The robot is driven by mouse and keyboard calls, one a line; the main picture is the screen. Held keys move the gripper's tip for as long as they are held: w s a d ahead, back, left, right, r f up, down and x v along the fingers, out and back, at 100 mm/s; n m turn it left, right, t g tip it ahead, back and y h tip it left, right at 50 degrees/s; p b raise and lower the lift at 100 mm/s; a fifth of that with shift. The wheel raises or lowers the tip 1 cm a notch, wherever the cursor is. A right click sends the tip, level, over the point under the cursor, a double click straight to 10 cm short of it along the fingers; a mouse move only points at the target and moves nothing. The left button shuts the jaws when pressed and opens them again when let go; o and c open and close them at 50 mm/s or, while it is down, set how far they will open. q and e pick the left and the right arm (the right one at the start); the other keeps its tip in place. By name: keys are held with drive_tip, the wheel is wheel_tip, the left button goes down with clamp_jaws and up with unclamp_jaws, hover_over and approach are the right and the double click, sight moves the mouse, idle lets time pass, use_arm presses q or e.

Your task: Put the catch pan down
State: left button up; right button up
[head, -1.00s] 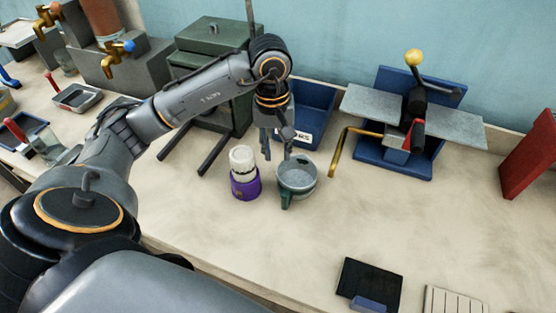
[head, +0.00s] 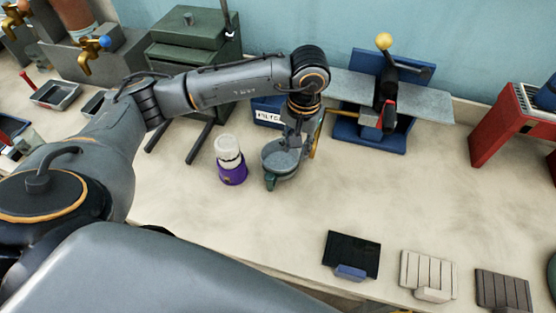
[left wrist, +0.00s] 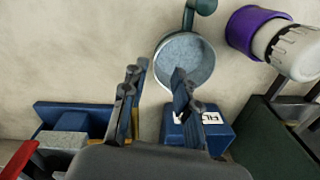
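A round grey pan with a dark green handle (head: 281,160), the likely catch pan, stands upright on the bench in the head view. It also shows in the left wrist view (left wrist: 187,62), its handle pointing to the top. My left gripper (head: 296,141) is at the pan's back right rim. In the left wrist view my left gripper (left wrist: 156,76) has its fingers apart, one overlapping the pan's opening and one outside the rim. Whether either finger touches the pan is unclear. My right gripper is not in view.
A purple jar with a white top (head: 230,163) stands just left of the pan. A blue bin with a white label (head: 266,115) and a blue-based press (head: 374,133) are behind. A black pad (head: 351,253) lies near the front edge. Bench right of the pan is clear.

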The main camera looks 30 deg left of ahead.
sight(293, 166)
use_arm(q)
wheel_tip(293, 166, down, 4)
drive_tip(key=shift+f+p, duration=0.15)
drive_tip(key=shift+p, duration=0.25)
drive_tip(key=shift+f+p, duration=0.25)
drive_tip(key=shift+p, duration=0.05)
wheel_tip(293, 166, down, 4)
drive_tip(key=shift+s+a+r+p, duration=0.15)
drive_tip(key=shift+r+p, duration=0.05)
drive_tip(key=shift+p, duration=0.8)
drive_tip(key=shift+f, duration=0.55)
clamp_jaws()
